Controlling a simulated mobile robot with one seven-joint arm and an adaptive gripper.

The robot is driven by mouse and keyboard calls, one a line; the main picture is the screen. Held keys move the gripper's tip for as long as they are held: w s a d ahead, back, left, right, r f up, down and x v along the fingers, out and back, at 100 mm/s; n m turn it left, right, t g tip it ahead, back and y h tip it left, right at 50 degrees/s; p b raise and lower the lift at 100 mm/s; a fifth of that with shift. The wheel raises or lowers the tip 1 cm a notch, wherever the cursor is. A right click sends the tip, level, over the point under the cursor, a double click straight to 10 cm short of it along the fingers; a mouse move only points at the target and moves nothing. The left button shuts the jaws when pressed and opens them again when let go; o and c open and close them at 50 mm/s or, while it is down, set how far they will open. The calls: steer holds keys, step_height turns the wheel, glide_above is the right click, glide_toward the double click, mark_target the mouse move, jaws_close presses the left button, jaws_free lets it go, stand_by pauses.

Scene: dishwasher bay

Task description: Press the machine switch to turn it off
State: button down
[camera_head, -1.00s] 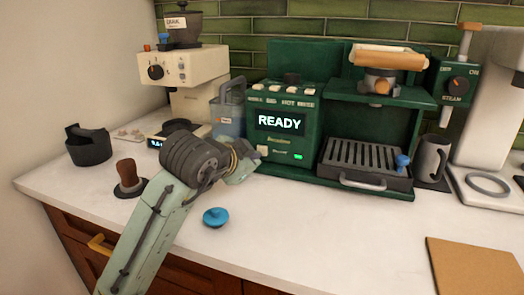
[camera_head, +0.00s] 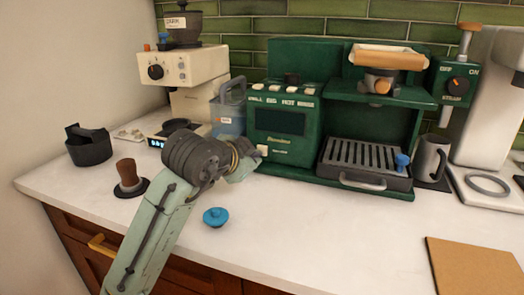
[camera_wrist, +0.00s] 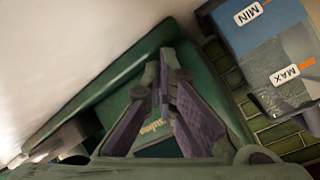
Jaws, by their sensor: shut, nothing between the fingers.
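The green coffee machine (camera_head: 300,155) stands against the tiled wall, and its display (camera_head: 281,122) is dark. A small pale switch (camera_head: 262,150) sits low on the left of its front panel. My gripper (camera_head: 256,157) is right at this switch in the head view; I cannot tell whether it touches. The wrist view shows the gripper's purple fingers (camera_wrist: 166,60) closed together with nothing between them, in front of the green machine face (camera_wrist: 118,105). The switch itself cannot be made out in the wrist view.
A clear water tank (camera_head: 229,112) stands left of the machine, its MIN and MAX marks showing in the wrist view (camera_wrist: 265,50). A tamper (camera_head: 128,175), a blue knob-like piece (camera_head: 215,217) and a grinder (camera_head: 188,75) are nearby.

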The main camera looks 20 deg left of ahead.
steer(key=shift+s, duration=0.3)
steer(key=shift+s+a+b, duration=0.1)
steer(key=shift+s+b, duration=0.2)
steer(key=shift+s, duration=2.7)
steer(key=c, duration=2.4)
jaws_free()
